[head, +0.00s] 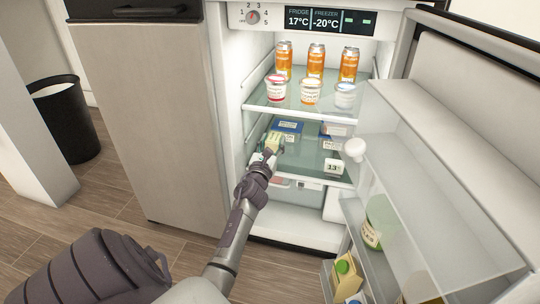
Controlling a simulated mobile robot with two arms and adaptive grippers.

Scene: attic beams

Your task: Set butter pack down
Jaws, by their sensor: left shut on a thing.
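My left gripper (266,155) reaches into the open fridge at the left front of the middle glass shelf (303,158). It is shut on a small pale yellow-green pack (273,141), which I take as the butter pack. The gripper hides part of it. I cannot tell whether the pack touches the shelf. A blue and yellow pack (288,127) lies on the shelf just behind it. My right gripper is not in view.
Another blue-and-white pack (333,132) and a white tag (334,166) are to the right. The upper shelf (293,105) holds orange cans (316,60) and tubs (310,92). The open door (400,150) stands right, a cabinet (155,120) left. The shelf's middle looks clear.

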